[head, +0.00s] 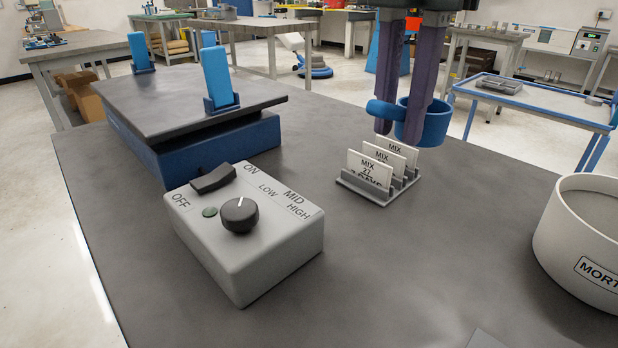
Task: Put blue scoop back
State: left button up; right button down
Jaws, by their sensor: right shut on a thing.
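The blue scoop (434,127) is a round cup with a short handle stub on its left side. It is held in the air above and just behind the card holder on the dark bench. My right gripper (400,128) points down with its two dark purple fingers, and it is shut on the scoop. The exact grip on the scoop is partly hidden. My left gripper is not in view.
A card holder (352,182) with several MIX cards stands below the scoop. A grey control box (265,262) and a blue platform (215,148) with upright blue brackets stand left. A pale round tub (556,240), labelled "MORT…", stands right.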

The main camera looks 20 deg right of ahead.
notch_tip(320, 180, down, 11)
jog(key=shift+b, duration=0.45)
notch_tip(320, 180, down, 4)
jog(key=shift+f, duration=0.1)
jog(key=c, duration=0.8)
grip_release()
jog(key=shift+b, duration=0.3)
jog(key=shift+o, duration=0.2)
notch_tip(320, 180, up, 12)
jog(key=p, duration=0.1)
jog(key=shift+a, duration=0.1)
